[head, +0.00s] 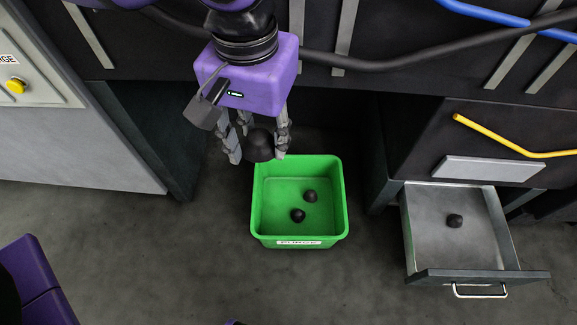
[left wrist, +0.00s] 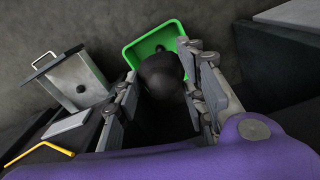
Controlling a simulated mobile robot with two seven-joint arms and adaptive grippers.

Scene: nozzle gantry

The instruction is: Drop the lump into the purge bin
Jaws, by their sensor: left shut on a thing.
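My left gripper (head: 254,150) comes down from the top of the head view and is shut on a dark, rounded lump (head: 259,146). In the left wrist view the lump (left wrist: 160,76) sits between the fingers and covers part of the bin. The green purge bin (head: 300,236) stands on the floor, just below and slightly right of the gripper in the head view. The lump is near the bin's back left rim in that view. Two small dark lumps (head: 310,196) lie inside the bin. My right gripper is not in view.
An open metal drawer (head: 425,245) at the right holds another dark lump (head: 454,220). A yellow bent rod (head: 490,139) and a light plate (head: 490,169) are above it. A grey cabinet with a yellow button (head: 15,86) stands at the left. The floor before the bin is clear.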

